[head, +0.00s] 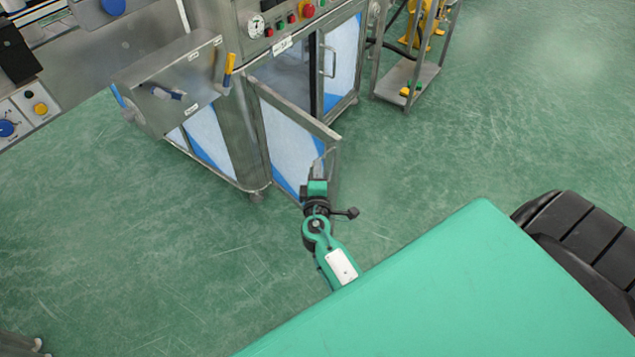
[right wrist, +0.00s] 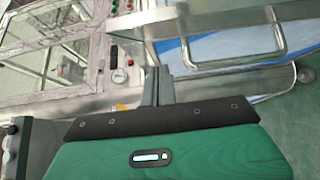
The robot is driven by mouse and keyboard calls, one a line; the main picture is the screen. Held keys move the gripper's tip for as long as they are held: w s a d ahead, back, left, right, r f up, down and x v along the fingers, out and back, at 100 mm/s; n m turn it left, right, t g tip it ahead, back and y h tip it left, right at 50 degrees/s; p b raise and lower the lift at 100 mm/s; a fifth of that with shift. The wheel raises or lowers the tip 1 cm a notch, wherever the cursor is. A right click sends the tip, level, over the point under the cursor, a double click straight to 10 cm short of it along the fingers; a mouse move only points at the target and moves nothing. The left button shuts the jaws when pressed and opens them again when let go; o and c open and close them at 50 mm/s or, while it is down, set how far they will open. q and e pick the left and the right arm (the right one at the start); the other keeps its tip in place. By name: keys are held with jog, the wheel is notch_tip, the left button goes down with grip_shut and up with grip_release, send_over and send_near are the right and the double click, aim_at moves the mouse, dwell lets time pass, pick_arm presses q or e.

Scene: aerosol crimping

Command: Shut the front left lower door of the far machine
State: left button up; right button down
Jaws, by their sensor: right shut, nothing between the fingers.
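The front left lower door (head: 288,143) of the machine stands ajar in the head view, swung out from its left side. It has a steel frame and a clear panel with white and blue showing. My right gripper (head: 318,168) is shut and empty, close to the door's free edge and handle; whether it touches is unclear. In the right wrist view, the shut fingers (right wrist: 157,84) point at the door's frame, and the bar handle (right wrist: 283,32) is to their right. My left gripper is out of view.
The machine's right lower door (head: 341,63) looks closed. A gauge and buttons (head: 282,24) sit above the doors. A steel trolley (head: 408,82) stands to the right of the machine.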

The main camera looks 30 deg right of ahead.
aim_at(328, 150)
jog(key=shift+w+d+p, duration=0.1)
jog(key=shift+w+d, duration=0.15)
jog(key=shift+d, duration=0.45)
jog(key=shift+w+d+p, duration=0.1)
jog(key=shift+w+d, duration=0.1)
jog(key=shift+d, duration=0.55)
jog(key=shift+w+d+p, duration=0.1)
jog(key=shift+w+d, duration=0.15)
jog(key=shift+d, duration=0.45)
